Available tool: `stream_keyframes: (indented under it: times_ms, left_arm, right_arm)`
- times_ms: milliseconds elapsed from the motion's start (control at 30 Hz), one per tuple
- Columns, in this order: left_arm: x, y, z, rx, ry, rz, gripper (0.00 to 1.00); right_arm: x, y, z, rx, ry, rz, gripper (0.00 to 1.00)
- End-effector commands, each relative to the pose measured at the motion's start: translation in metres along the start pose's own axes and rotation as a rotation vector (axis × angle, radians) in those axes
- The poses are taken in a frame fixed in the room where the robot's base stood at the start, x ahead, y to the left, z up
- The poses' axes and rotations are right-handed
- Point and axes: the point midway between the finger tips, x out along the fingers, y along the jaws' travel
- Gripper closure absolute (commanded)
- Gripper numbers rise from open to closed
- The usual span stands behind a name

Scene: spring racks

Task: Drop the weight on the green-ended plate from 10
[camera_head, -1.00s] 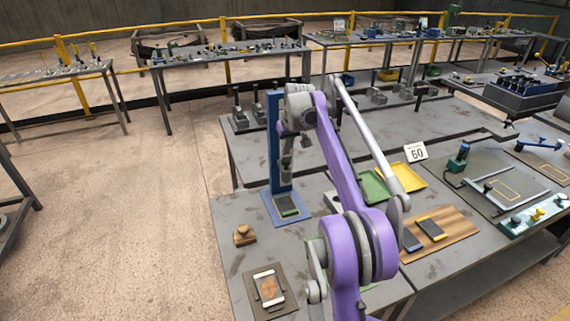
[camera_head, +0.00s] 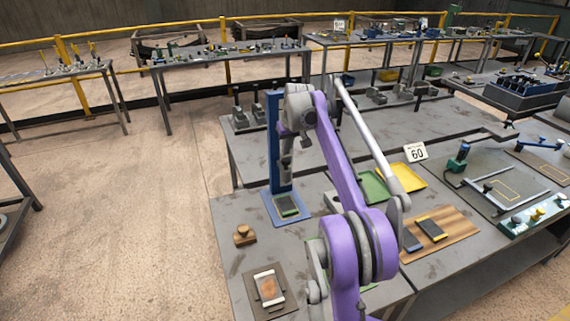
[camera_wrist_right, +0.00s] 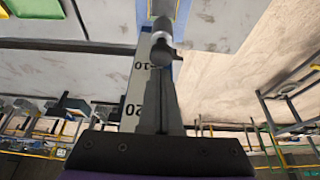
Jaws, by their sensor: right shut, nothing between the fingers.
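A blue post (camera_head: 272,140) stands on a blue base at the back left of the near table. A dark plate with a green end (camera_head: 287,206) lies on that base. My right gripper (camera_head: 288,146) is high beside the post, above the plate, shut and empty. In the right wrist view its fingers (camera_wrist_right: 160,105) rise from the bottom beside a white scale (camera_wrist_right: 138,80) marked 10 and 20. A grey cylindrical piece (camera_wrist_right: 163,36) shows past them near the post; I cannot tell for sure whether it is the weight. My left gripper is out of view.
A wooden board (camera_head: 458,234) with two dark plates, one yellow-ended, lies right of my arm. Green (camera_head: 373,187) and yellow (camera_head: 411,178) trays and a "60" sign (camera_head: 416,152) stand behind it. A brown knob (camera_head: 244,235) and a framed pad (camera_head: 269,288) are at left.

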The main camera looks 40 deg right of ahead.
Motion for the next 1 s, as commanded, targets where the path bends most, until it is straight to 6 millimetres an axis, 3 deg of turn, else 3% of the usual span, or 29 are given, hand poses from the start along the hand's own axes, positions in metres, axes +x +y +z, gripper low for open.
stream_keyframes:
  times_ms: [367,800,1000]
  left_arm:
    - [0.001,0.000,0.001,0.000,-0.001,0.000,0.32]
    - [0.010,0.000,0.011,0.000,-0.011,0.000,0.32]
    - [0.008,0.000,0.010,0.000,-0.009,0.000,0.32]
  right_arm:
    - [0.001,0.000,0.001,0.000,0.000,0.000,1.00]
    - [0.024,0.000,0.011,0.000,-0.001,0.000,1.00]
    - [0.021,0.000,0.009,0.000,0.000,0.000,1.00]
